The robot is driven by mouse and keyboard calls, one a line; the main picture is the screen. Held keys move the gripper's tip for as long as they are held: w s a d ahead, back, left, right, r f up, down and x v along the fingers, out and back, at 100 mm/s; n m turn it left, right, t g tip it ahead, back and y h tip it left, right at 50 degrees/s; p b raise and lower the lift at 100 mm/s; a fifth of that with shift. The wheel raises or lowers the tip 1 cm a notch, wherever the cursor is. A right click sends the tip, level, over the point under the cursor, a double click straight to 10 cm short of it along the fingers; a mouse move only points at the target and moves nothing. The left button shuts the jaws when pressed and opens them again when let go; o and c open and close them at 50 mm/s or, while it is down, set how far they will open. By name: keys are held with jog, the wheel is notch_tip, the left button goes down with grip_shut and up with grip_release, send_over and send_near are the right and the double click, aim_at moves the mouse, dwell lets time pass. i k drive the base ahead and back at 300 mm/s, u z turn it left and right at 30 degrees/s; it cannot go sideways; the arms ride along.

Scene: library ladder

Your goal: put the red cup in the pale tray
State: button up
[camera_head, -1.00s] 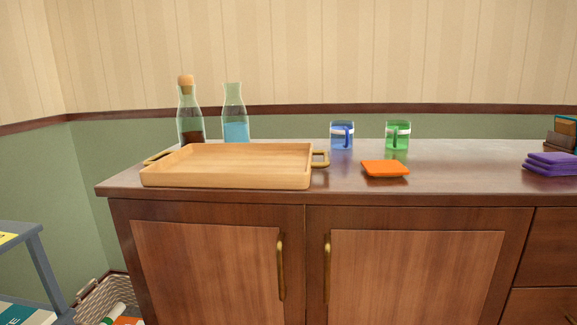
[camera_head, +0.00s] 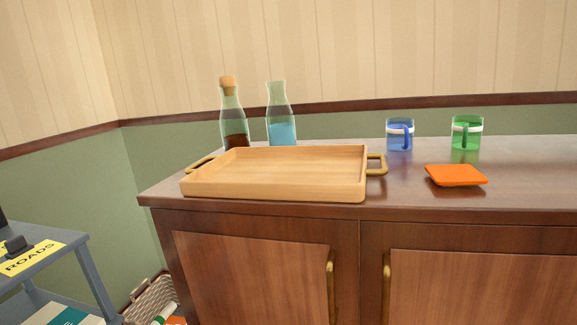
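The pale wooden tray (camera_head: 275,189) sits on the left part of the cabinet top, near its front edge. It has a brass handle at each end and looks empty inside. No red cup shows in this view. Two other cups stand to the right of the tray, a blue one (camera_head: 400,135) and a green one (camera_head: 466,133), each with a pale band. My gripper does not show in this view, so I cannot see whether it holds anything.
A corked bottle (camera_head: 233,122) and an open carafe (camera_head: 281,118) stand behind the tray. The wooden cabinet (camera_head: 260,275) fills the front. A grey shelf unit (camera_head: 95,275) and a basket (camera_head: 150,300) are at lower left.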

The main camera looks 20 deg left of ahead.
aim_at(282, 172)
jog(key=u, duration=0.05)
jog(key=i, duration=1.75)
